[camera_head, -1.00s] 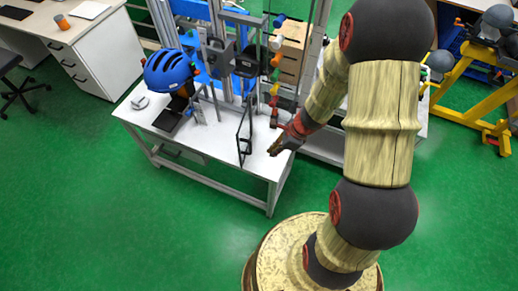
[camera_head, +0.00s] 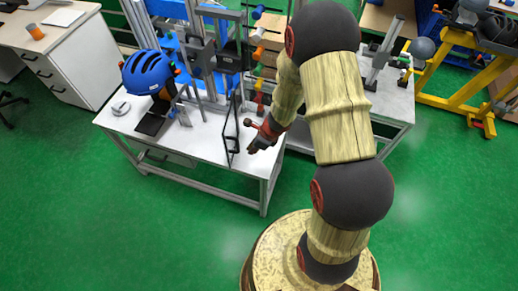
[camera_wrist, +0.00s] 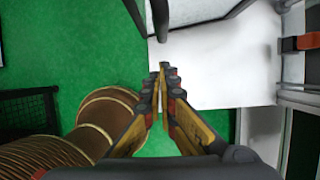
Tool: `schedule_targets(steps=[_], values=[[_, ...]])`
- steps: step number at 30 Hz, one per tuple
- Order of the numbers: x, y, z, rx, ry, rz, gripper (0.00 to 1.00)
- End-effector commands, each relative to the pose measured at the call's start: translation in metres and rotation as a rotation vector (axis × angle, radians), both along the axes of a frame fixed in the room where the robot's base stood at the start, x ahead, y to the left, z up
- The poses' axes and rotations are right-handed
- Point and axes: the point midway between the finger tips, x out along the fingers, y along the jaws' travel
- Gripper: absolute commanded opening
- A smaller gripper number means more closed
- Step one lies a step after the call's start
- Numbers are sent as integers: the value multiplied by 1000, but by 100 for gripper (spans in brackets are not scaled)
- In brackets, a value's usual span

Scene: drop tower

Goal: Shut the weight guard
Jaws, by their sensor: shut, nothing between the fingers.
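The weight guard seems to be the narrow black-framed panel (camera_head: 231,128) standing up from the white table of the drop tower, seen nearly edge-on and swung out toward the table's front. My gripper (camera_head: 251,149) is just right of its lower front part, with a small gap in the picture. In the wrist view my gripper (camera_wrist: 161,72) has its fingers together and empty. Dark bars, likely the guard's frame and handle (camera_wrist: 160,18), lie ahead of the fingertips at the top. Whether they touch cannot be told.
The white table (camera_head: 195,150) carries the tower's uprights. A blue helmet (camera_head: 146,70) hangs left of the guard. A red-orange part (camera_wrist: 300,43) is at the right of the wrist view. Green floor (camera_head: 120,235) is open in front.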

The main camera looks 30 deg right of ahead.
Motion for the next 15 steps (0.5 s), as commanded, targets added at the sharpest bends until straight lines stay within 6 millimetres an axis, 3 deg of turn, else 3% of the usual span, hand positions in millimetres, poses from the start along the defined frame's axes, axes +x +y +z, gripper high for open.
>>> schedule_targets(steps=[6,15], values=[[16,14,3,-2,-2,0,0],[18,17,2,-1,-1,-2,0]])
